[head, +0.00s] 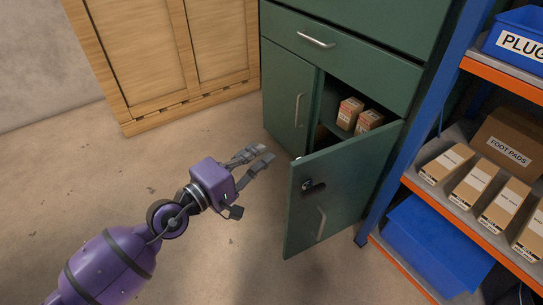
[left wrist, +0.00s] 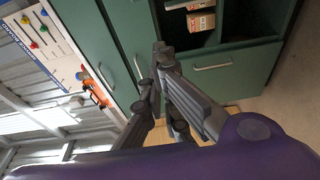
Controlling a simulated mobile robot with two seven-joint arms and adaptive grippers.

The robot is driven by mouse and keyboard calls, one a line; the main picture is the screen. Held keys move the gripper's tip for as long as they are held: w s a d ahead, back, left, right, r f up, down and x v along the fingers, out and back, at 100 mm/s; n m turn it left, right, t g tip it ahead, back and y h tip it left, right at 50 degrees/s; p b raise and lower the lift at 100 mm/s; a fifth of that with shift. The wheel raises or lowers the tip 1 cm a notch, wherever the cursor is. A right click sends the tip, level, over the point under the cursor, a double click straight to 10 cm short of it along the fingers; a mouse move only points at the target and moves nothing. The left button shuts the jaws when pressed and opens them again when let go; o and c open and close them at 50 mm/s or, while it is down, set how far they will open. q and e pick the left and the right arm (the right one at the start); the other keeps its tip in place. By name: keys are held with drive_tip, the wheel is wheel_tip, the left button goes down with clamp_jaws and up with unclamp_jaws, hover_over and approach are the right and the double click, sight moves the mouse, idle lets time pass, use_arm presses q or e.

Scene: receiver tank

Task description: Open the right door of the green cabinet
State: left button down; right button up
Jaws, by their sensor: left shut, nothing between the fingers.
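The green cabinet (head: 390,70) stands at the back right in the head view. Its right door (head: 345,180) is swung well out toward me, with its handle (head: 321,222) and a dark latch (head: 313,187) on the outer face. The left door (head: 285,95) is shut. Small boxes (head: 349,112) show in the opening behind the right door. My left gripper (head: 267,153) is shut and empty, left of the right door's free edge and apart from it. In the left wrist view the fingers (left wrist: 155,70) lie before the green cabinet (left wrist: 250,65). My right gripper is out of view.
A blue and orange shelf rack (head: 405,165) with cartons and blue bins stands close on the right of the open door. A wooden cabinet (head: 165,60) stands at the back left. The concrete floor (head: 85,190) on the left is clear.

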sight(290, 185)
use_arm(q)
drive_tip(key=d, duration=0.1)
drive_tip(key=s+d+p, duration=0.1)
drive_tip(key=d, duration=0.1)
drive_tip(key=shift+s+d, duration=0.3)
drive_tip(key=shift+s, duration=0.05)
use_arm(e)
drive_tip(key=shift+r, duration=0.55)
use_arm(q)
drive_tip(key=shift+s, duration=0.1)
drive_tip(key=s+d+p, duration=0.4)
drive_tip(key=s, duration=0.4)
drive_tip(key=shift+d+p, duration=0.25)
drive_tip(key=shift+p, duration=0.15)
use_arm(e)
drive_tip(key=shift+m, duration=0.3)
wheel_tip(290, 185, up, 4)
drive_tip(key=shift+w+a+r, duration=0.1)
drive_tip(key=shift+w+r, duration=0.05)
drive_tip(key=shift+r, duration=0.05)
use_arm(q)
drive_tip(key=shift+w, duration=0.1)
